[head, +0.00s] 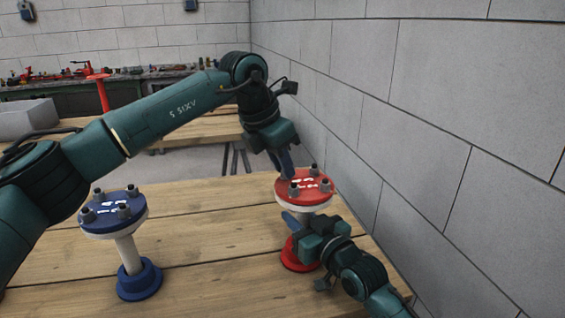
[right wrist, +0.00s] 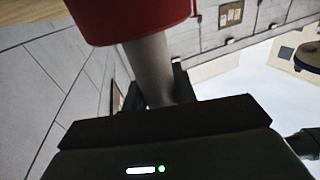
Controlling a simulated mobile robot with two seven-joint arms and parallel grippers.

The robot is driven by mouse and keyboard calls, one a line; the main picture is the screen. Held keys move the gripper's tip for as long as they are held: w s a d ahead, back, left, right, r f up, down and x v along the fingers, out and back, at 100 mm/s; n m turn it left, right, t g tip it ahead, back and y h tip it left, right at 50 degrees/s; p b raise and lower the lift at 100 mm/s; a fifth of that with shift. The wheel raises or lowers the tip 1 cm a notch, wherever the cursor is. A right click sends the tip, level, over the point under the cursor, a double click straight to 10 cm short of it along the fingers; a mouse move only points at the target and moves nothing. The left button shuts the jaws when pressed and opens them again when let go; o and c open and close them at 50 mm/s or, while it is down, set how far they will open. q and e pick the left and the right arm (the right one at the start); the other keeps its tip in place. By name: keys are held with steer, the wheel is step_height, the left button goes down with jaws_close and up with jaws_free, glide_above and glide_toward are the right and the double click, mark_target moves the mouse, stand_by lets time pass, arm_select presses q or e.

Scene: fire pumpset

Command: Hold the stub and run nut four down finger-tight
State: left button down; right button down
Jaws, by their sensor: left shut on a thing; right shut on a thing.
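The red flange (head: 304,194) tops a pale stub (head: 319,213) that rises from a red base (head: 296,262) on the wooden table. Three dark nuts show on it: front left (head: 294,188), right (head: 325,185) and back (head: 314,169). My left gripper (head: 287,172) points down at the flange's back-left edge, shut on a nut that its fingers hide. My right gripper (head: 292,220) is below the flange, shut on the stub.
A blue flange (head: 112,215) with several nuts stands on a similar stub and blue base (head: 139,282) to the left. A grey block wall (head: 450,130) closes off the right side. Table between the two stands is clear. A bench with tools is behind.

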arm_select(q)
steer(key=shift+m, duration=0.4)
steer(key=c, duration=1.3)
jaws_free()
steer(key=shift+c, duration=0.2)
steer(key=v, duration=1.2)
steer(key=shift+a, duration=0.15)
steer(key=shift+w, duration=0.1)
arm_select(e)
steer(key=c, duration=1)
jaws_free()
steer(key=shift+c, duration=0.2)
